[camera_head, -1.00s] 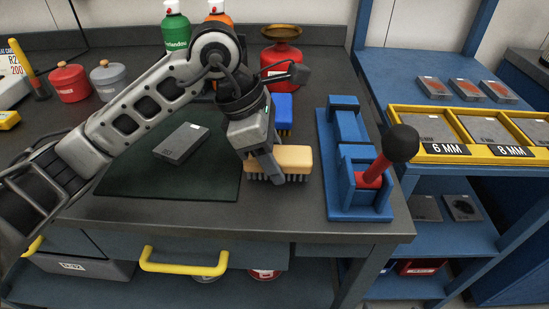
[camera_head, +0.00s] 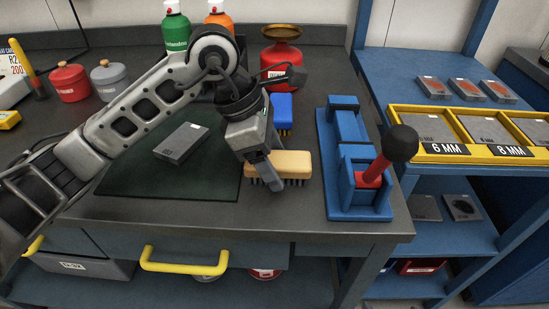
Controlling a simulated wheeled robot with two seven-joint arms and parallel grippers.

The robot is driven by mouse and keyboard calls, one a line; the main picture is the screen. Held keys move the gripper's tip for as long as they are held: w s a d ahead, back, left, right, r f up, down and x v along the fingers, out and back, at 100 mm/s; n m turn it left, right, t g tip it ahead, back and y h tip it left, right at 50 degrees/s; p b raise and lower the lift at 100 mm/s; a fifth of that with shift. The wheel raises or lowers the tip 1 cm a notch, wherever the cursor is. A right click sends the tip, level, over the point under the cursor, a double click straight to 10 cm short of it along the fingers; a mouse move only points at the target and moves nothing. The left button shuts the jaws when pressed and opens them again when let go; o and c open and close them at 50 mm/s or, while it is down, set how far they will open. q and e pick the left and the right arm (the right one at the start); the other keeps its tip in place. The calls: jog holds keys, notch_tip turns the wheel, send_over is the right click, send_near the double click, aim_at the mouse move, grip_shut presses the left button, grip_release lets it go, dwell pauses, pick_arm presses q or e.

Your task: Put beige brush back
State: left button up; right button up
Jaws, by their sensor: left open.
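The beige brush (camera_head: 292,165) lies bristles down on the dark workbench, to the right of the dark green mat. My left gripper (camera_head: 270,182) is over the brush's left end, pointing down, with its fingers in front of the near side. It is open; the far finger is hidden, and I cannot tell whether it touches the brush. A blue brush (camera_head: 281,113) lies just behind the beige one. My right gripper is not in view.
The mat (camera_head: 215,184) holds a grey block (camera_head: 181,143). A blue fixture (camera_head: 357,208) with a black-knobbed lever (camera_head: 402,144) stands right of the brush. Bottles and a red canister (camera_head: 281,60) stand behind. The bench front is clear.

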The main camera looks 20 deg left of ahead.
pick_arm(q)
jog(key=v, duration=1.1)
jog(key=shift+r, duration=0.2)
